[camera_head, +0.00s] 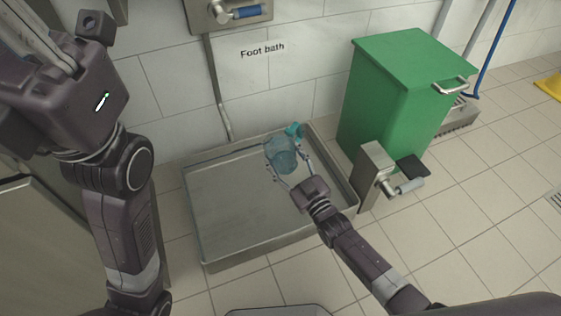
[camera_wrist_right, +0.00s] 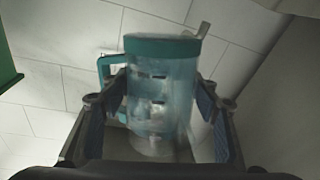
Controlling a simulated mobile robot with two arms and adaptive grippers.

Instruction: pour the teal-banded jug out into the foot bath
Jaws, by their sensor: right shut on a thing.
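The teal-banded jug (camera_head: 281,157) is clear with a bluish tint, and it is above the foot bath (camera_head: 225,215), a shallow steel basin on the floor against the wall. My right gripper (camera_head: 290,169) is shut around the jug's body. In the right wrist view the jug (camera_wrist_right: 158,100) sits between the two fingers, with its teal band around the top and a teal handle at its left. I cannot tell its exact tilt or how much is in it. My left arm shows at the left, but its gripper is out of view.
A green lidded bin (camera_head: 395,95) stands right of the bath. A steel post with a grey-handled tap (camera_head: 376,165) stands at the bath's right edge. A blue-handled valve (camera_head: 240,13) and a "Foot bath" sign (camera_head: 262,49) are on the tiled wall.

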